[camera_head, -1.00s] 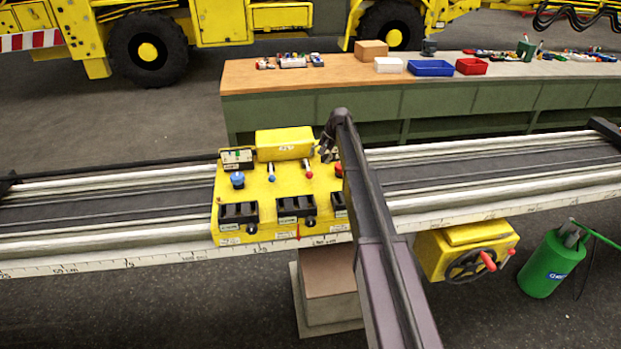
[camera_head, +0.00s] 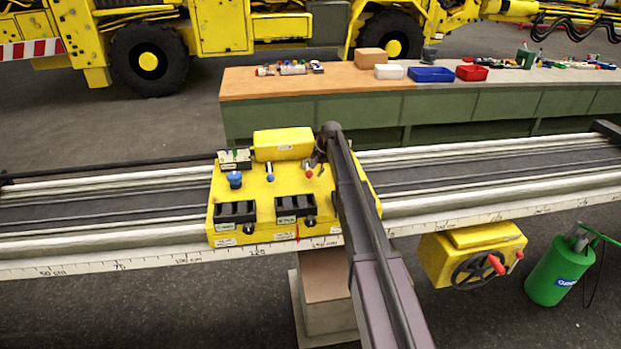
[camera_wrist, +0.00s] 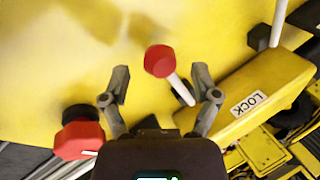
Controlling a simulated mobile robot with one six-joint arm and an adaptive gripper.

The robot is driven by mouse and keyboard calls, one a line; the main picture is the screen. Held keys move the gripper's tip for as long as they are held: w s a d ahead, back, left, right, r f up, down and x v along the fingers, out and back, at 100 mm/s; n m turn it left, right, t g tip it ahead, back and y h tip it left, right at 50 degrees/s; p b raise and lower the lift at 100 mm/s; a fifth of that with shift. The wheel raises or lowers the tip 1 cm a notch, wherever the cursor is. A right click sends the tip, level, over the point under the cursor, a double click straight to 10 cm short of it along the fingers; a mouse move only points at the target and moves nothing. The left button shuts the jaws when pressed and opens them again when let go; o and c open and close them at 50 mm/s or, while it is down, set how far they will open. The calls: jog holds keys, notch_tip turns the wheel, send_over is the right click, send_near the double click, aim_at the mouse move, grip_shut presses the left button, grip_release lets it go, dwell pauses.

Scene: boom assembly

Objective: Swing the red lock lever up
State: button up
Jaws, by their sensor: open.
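The red lock lever, a pale rod with a red knob (camera_wrist: 160,61), stands on the yellow carriage panel beside a LOCK label (camera_wrist: 249,103) in the wrist view. In the head view its red knob (camera_head: 309,174) is at the panel's right, just left of my arm. My gripper (camera_wrist: 161,75) is open, with one finger on each side of the lever and the knob showing between the fingertips. I see no clear contact. In the head view my gripper (camera_head: 319,158) is small and dark just above the knob, partly merged with my arm.
A second red knob (camera_wrist: 80,133) sits left of my gripper in the wrist view. A blue-tipped lever (camera_head: 270,177) and a blue knob (camera_head: 235,180) stand left of the red lever. A yellow box (camera_head: 284,144) rises behind. My arm hides the panel's right part.

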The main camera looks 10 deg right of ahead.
jog(key=shift+b+x, duration=0.5)
jog(key=shift+x, duration=0.25)
jog(key=shift+a, duration=0.1)
grip_shut()
